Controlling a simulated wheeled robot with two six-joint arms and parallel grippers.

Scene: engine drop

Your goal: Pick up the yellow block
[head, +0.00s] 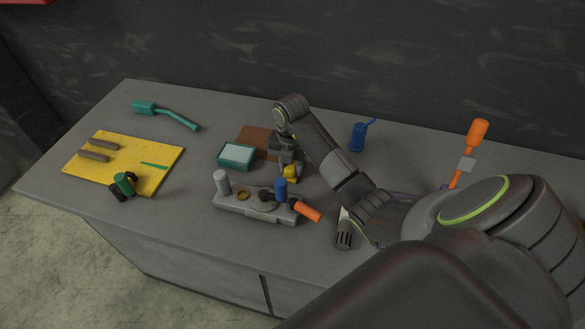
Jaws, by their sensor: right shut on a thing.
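The yellow block (291,173) is a small yellow piece near the middle of the grey table. My right gripper (289,169) reaches down to it from above and is shut on it. The gripper hides part of the block, and I cannot tell whether the block touches the table. My left gripper does not show.
A grey tray (246,211) with a grey cylinder, a blue piece and an orange-handled tool lies just in front. A teal box (236,156) and a brown plate (252,138) are close on the left. A yellow board (120,153) lies far left. A blue can (358,137) stands behind right.

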